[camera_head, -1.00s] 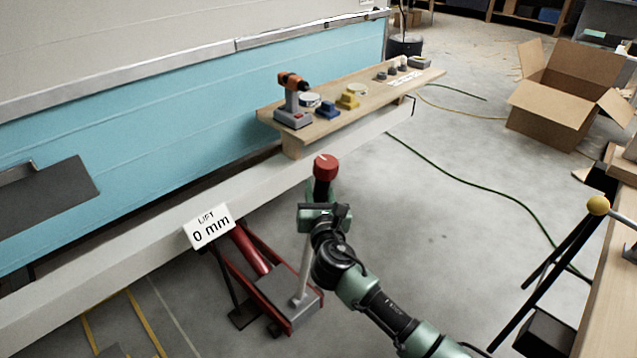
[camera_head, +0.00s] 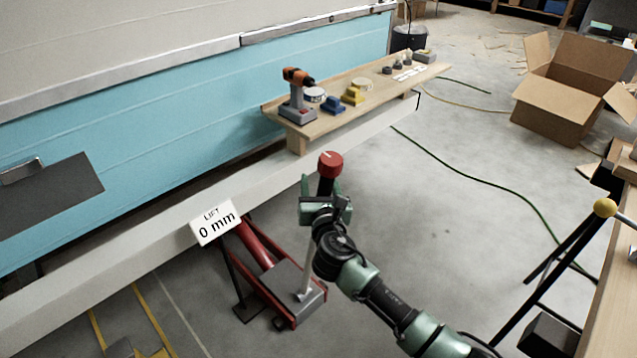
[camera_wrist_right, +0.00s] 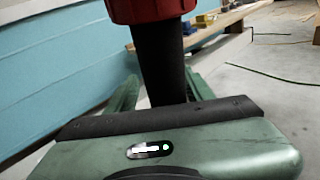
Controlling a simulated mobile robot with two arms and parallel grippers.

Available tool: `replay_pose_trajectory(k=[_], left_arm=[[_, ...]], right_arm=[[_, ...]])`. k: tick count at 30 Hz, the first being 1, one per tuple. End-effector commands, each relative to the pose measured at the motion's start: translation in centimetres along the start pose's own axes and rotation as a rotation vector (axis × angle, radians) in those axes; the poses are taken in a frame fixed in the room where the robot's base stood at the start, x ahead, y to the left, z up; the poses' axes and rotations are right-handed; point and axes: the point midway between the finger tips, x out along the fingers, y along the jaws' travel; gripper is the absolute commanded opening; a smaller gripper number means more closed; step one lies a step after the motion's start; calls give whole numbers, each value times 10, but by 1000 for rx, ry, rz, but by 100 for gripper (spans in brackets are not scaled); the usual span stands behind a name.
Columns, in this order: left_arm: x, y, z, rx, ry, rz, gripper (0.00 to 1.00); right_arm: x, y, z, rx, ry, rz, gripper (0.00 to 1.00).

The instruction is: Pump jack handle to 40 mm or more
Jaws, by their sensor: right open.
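The red jack (camera_head: 262,250) stands on the floor under the pale beam. Its grey handle (camera_head: 308,262) rises steeply from the jack's grey block to a black grip (camera_wrist_right: 163,62) with a red knob (camera_head: 331,164) on top. The lift sign (camera_head: 215,222) on the beam reads 0 mm. My right gripper (camera_head: 326,190) is open at the black grip, just below the knob. In the right wrist view, the green fingers (camera_wrist_right: 163,92) stand on either side of the black grip. I cannot tell whether they touch it. My left gripper is not in view.
The beam (camera_head: 130,265) runs along the blue camper wall (camera_head: 180,140). A wooden shelf (camera_head: 360,110) holds an orange drill (camera_head: 297,95) and small items. An open cardboard box (camera_head: 560,105) stands on the floor. A yellow-knobbed lever (camera_head: 605,208) is at right.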

Motion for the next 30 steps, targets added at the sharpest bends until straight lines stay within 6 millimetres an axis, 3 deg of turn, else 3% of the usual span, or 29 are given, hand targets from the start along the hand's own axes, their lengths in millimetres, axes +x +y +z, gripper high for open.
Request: replay_pose_trajectory(k=[3,15,30], left_arm=[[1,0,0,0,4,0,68],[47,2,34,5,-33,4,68],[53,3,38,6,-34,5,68]], right_arm=[[-8,0,0,0,1,1,52],[-68,3,0,-1,2,4,52],[-76,3,0,-1,0,4,52]])
